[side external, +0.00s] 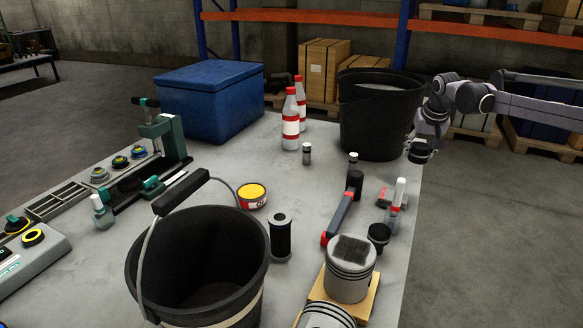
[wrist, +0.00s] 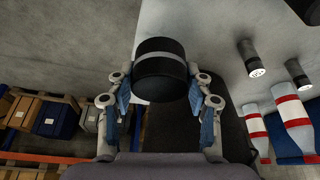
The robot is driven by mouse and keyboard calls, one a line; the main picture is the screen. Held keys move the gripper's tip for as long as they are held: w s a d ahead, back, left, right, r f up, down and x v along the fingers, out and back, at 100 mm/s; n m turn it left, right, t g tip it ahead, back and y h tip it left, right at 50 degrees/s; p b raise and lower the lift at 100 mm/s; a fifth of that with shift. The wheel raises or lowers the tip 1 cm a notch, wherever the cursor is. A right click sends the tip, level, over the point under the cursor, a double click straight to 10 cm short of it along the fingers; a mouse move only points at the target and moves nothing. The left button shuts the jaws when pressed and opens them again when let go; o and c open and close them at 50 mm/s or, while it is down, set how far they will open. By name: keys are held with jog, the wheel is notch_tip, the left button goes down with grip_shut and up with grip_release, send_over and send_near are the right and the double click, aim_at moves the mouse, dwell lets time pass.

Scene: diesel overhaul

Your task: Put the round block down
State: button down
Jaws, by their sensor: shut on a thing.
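The round block (wrist: 162,70) is a short black cylinder with a grey band, seen in the wrist view. My gripper (wrist: 163,90) is shut on it, with the blue-padded fingers on either side of it. In the side view my gripper (side external: 421,150) is at the right edge of the grey table (side external: 225,170), just right of the large black bucket (side external: 375,125). The block is hard to make out there. In the wrist view the block overlaps the table's edge; its height above the table is unclear.
Bottles with red caps (side external: 290,120) and small dark cylinders (side external: 307,153) stand left of the bucket. A red-and-black hammer (side external: 340,215), a dark round piece (side external: 379,235) and a piston (side external: 350,268) lie nearer. The floor drops away right of the table. Some bare table shows between items.

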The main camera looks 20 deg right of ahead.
jog(key=a, duration=0.6)
jog(key=w+a+n, duration=0.1)
jog(key=a, duration=0.6)
jog(key=a+n, duration=0.1)
jog(key=a, duration=0.5)
jog(key=shift+w+a+r+t+y, duration=0.15)
jog(key=shift+t+y, duration=0.15)
jog(key=shift+y, duration=0.1)
send_over(312, 201)
jog(key=s, duration=0.2)
notch_tip(312, 201, down, 6)
jog(key=shift+w+f, duration=0.15)
jog(key=shift+f, duration=0.1)
jog(key=shift+w+a+f, duration=0.1)
jog(key=shift+a+f, duration=0.15)
jog(key=shift+a, duration=0.05)
jog(key=shift+f, duration=2)
jog(key=shift+f, duration=0.15)
jog(key=c, duration=0.6)
grip_release()
jog(key=shift+o, duration=0.2)
